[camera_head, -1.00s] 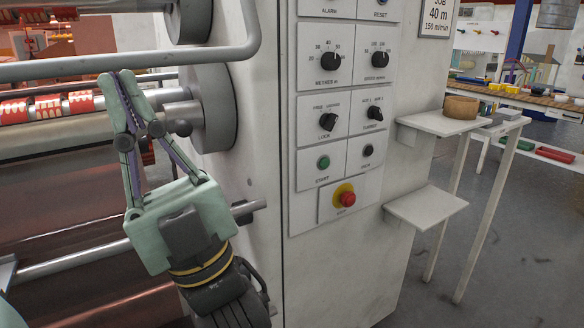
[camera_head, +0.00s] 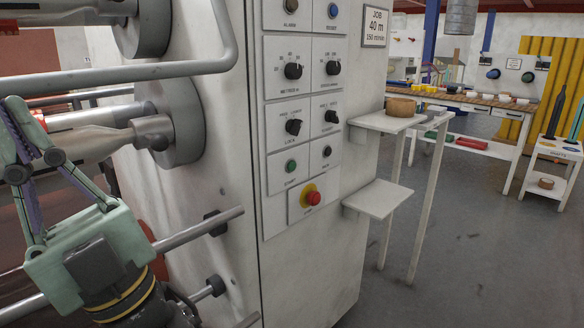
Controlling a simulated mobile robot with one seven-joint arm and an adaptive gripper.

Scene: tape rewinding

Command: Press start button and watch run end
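The control panel (camera_head: 312,225) is on the white machine cabinet in the middle of the view. The green start button (camera_head: 291,166) is on its lower left, with a label below it. A small black button (camera_head: 327,151) is to its right, and a red stop button (camera_head: 313,198) on a yellow ring is below. My gripper (camera_head: 8,104) is at the left edge, pointing up in front of the rollers, well apart from the panel. Its fingertips are close together and partly cut off by the frame, so I cannot tell if they touch. I see nothing held.
A grey rail (camera_head: 150,70) and shafts run across the left, near my arm. Two white shelves (camera_head: 378,199) stick out right of the panel, the upper one with a brown roll (camera_head: 401,107). The floor right of the shelves is open, before a workbench (camera_head: 465,146).

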